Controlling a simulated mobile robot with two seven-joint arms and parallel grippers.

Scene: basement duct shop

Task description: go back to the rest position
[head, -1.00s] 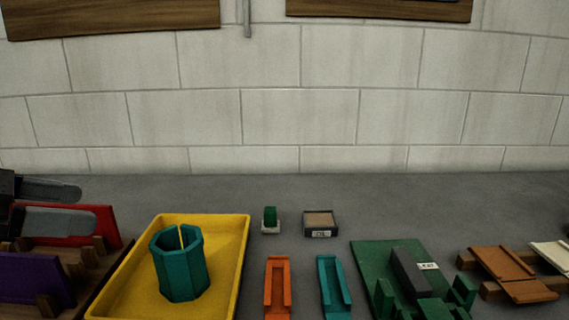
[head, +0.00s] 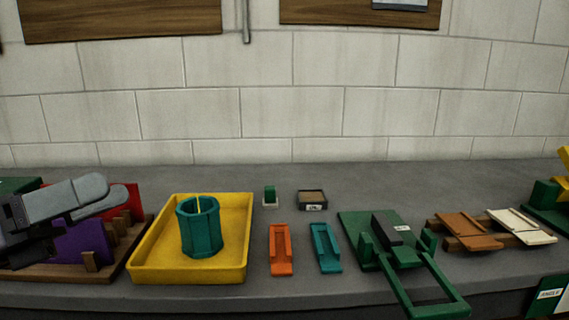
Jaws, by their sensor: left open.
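My left gripper (head: 105,202) is at the left of the head view, its grey fingers pointing right. It is open, with nothing seen between the fingers. It is in front of a wooden rack (head: 75,270) that holds a purple plate (head: 82,243) and a red plate (head: 134,196), and it hides part of both. A yellow tray (head: 238,235) to its right bears a teal eight-sided ring-like container (head: 200,230), standing upright. My right gripper is not in view.
An orange channel (head: 280,250) and a teal channel (head: 325,248) lie mid-bench. Behind them are a small green block (head: 270,195) and a labelled box (head: 312,199). A green fixture (head: 362,235) with a frame jutting over the front edge, and brown (head: 468,231) and cream (head: 522,227) plates, stand right.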

